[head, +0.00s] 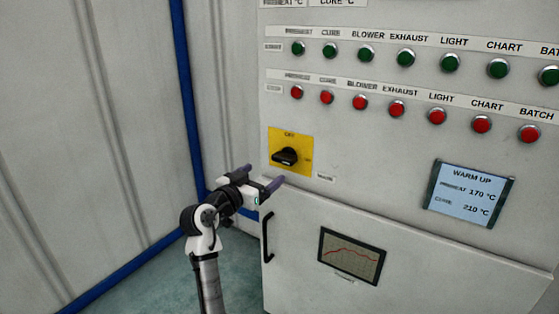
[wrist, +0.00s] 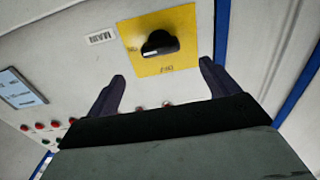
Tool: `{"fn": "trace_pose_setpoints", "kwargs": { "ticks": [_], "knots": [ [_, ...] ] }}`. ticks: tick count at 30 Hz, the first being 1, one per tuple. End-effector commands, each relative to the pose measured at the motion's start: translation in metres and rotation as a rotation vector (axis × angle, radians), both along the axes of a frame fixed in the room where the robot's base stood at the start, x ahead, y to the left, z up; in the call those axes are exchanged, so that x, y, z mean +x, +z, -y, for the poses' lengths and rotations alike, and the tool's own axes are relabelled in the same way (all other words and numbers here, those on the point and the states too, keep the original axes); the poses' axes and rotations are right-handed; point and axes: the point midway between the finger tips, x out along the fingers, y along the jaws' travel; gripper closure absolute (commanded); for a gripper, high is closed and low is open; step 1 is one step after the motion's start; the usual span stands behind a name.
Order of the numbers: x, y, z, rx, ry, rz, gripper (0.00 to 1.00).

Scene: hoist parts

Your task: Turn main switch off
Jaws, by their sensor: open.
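The main switch is a black rotary knob (head: 286,155) on a yellow plate (head: 303,145) on the light panel. "OFF" is printed above the knob and a mark that looks like "ON" is at its right. The knob's handle lies roughly horizontal, in line with the right-hand mark. My gripper (head: 263,177) is open and empty, just left of and below the knob, apart from it. In the wrist view the scene is upside down; the knob (wrist: 160,43) appears beyond the open fingers (wrist: 162,72), not between them.
Rows of green buttons (head: 405,57) and red buttons (head: 397,109) are above and right of the switch. A warm-up display (head: 468,193) is at right. Below are a black door handle (head: 267,237) and a chart window (head: 352,256). Open floor (head: 166,285) lies at left.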

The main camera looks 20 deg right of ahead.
Motion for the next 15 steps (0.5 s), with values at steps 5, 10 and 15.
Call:
{"fn": "trace_pose_setpoints", "kwargs": {
  "ticks": [5, 10, 15],
  "knots": [
    [0.024, 0.003, 0.032, 0.001, -0.002, -0.002, 0.13],
    [0.045, 0.002, 0.060, 0.003, -0.002, -0.001, 0.13],
    [0.061, 0.001, 0.078, 0.002, 0.000, 0.001, 0.13]
  ]
}}
